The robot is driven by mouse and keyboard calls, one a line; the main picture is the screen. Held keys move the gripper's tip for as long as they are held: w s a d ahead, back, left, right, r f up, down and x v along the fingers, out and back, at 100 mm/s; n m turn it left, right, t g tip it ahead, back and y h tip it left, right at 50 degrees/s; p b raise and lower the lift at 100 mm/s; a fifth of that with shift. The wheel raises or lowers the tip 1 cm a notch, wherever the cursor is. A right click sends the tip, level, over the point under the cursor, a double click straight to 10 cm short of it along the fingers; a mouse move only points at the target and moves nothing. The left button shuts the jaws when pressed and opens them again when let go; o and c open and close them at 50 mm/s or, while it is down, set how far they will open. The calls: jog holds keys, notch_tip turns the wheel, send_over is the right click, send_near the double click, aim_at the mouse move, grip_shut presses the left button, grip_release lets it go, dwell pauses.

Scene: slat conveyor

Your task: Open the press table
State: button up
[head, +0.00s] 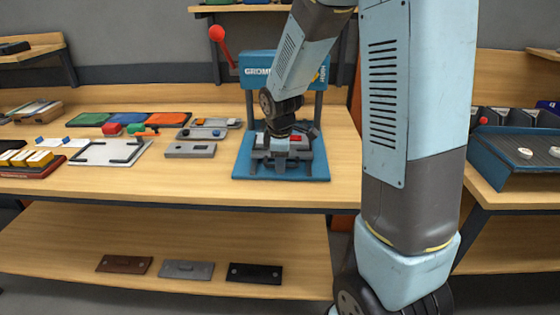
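The press (256,68) stands on the wooden bench, with a blue head, dark posts and a blue base plate (282,172). A lever with a red knob (217,33) rises on its left. On the base sits a grey fixture, the press table (279,160), with a red part (295,138) at its top. My arm reaches down in front of the press head. My gripper (281,138) is at the fixture, low over the base. Its fingers are small and dark against the fixture, so I cannot tell whether they touch it or how far apart they are.
Left of the press lie grey plates (190,150), a white board with black handles (110,152), coloured trays (165,119) and yellow blocks (38,158). Several flat plates (187,269) lie on the lower shelf. A slat conveyor (515,150) stands at right.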

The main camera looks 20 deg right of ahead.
notch_tip(320, 180, up, 13)
jog(key=s, duration=0.2)
jog(key=shift+s+a+r, duration=0.15)
jog(key=shift+a+r, duration=0.05)
jog(key=shift+a, duration=0.2)
jog(key=s+d+r+m+t, duration=0.2)
jog(key=s+r+m, duration=0.2)
jog(key=s+m, duration=0.3)
jog(key=s+d+r+m+t, duration=0.1)
jog(key=s+d+r+m, duration=0.2)
jog(key=s+m, duration=0.4)
jog(key=s+r, duration=0.1)
jog(key=s, duration=0.6)
jog(key=shift+s+t+y, duration=0.15)
jog(key=shift+t+y, duration=0.15)
jog(key=shift+t, duration=0.1)
dwell(1.1)
